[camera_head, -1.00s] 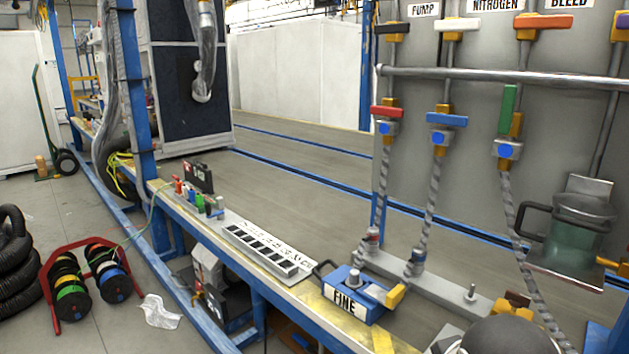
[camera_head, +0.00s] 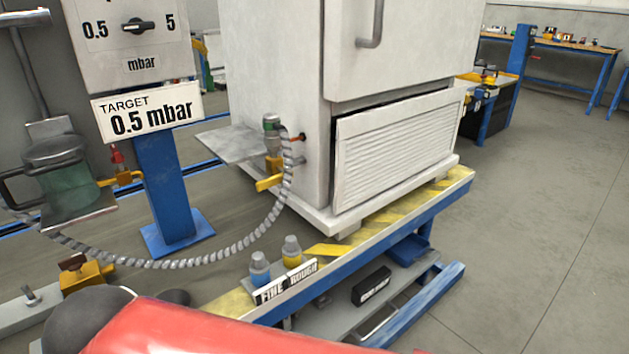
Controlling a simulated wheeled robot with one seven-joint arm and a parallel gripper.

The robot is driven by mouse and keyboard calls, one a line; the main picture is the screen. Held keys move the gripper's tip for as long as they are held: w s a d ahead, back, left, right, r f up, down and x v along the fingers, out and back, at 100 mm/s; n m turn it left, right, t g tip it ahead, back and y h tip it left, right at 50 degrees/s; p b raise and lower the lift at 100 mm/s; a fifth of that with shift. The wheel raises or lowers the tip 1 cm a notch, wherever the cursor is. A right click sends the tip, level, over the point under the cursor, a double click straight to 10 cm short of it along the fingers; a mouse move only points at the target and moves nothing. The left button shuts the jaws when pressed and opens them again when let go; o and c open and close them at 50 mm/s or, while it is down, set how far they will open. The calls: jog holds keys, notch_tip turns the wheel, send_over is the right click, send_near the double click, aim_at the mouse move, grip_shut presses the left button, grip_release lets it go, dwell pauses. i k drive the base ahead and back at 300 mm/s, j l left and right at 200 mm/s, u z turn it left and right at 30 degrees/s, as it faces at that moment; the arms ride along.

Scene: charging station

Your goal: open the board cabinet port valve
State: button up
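The white board cabinet (camera_head: 270,90) stands on the bench in the middle. A port valve (camera_head: 273,165) with a brass body and a yellow lever (camera_head: 268,183) is at its left side. The lever lies at the bottom of the valve and points left and slightly down. A grey-green fitting (camera_head: 271,128) sits above it, and a grey ribbed hose (camera_head: 200,260) hangs from the port area down to the left. My gripper is out of view; only a red and dark part of my arm fills the bottom left, apart from the valve.
A grey shelf (camera_head: 232,143) juts out beside the valve. A blue post (camera_head: 168,190) carries the "0.5 mbar" sign (camera_head: 150,112). Two capped fittings (camera_head: 291,250) stand by the "FINE ROUGH" label (camera_head: 287,281) on the bench front. The floor at right is clear.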

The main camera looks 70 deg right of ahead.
aim_at(266, 183)
jog(key=z, duration=2.1)
jog(key=k+l+z, duration=0.15)
jog(key=l+z, duration=0.15)
jog(key=k+l+z, duration=0.15)
jog(key=l+z, duration=0.15)
